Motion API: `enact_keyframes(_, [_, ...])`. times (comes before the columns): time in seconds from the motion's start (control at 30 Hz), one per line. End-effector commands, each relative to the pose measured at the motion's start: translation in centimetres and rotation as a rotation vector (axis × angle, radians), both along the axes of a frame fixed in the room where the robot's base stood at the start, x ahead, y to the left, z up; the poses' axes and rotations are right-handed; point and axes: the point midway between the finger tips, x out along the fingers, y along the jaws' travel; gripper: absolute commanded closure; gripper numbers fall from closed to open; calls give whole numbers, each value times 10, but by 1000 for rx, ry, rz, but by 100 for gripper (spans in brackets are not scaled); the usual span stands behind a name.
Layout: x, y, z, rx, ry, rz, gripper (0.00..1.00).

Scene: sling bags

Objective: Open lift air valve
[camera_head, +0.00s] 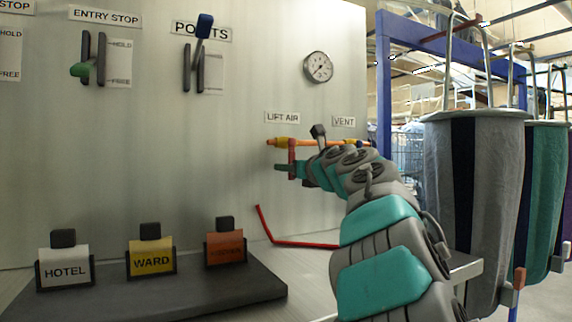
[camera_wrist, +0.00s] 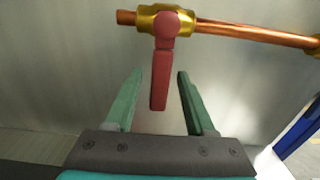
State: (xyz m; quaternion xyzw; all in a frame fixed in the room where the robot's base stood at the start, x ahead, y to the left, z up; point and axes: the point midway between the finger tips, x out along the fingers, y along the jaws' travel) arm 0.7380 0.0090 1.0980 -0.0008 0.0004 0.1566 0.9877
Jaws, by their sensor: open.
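The lift air valve is a brass fitting (camera_wrist: 150,18) on a copper pipe (camera_wrist: 245,32) along the panel. Its red lever (camera_wrist: 160,85) hangs straight down, across the line of the pipe. In the head view the red lever (camera_head: 292,147) shows below the "LIFT AIR" label (camera_head: 282,118), partly hidden by my gripper. My gripper (camera_wrist: 160,72) is open, with one green finger on each side of the lever and visible gaps between. In the head view my gripper (camera_head: 283,168) is at the lever's lower part.
A "VENT" label (camera_head: 343,121) and a round gauge (camera_head: 318,67) are close by on the panel. A bent red rod (camera_head: 300,243) lies below. A dark tray (camera_head: 200,295) with tagged blocks stands at lower left. Hanging bags (camera_head: 475,200) and a blue frame (camera_head: 384,80) are at right.

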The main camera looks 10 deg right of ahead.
Motion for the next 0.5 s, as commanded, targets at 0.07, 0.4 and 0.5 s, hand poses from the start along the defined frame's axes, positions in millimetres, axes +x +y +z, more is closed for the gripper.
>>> enact_keyframes(0.07, [9, 3, 1, 0, 3, 2, 45])
enact_keyframes(0.4, [24, 8, 0, 2, 0, 0, 45])
enact_keyframes(0.5, [25, 8, 0, 1, -1, -1, 45])
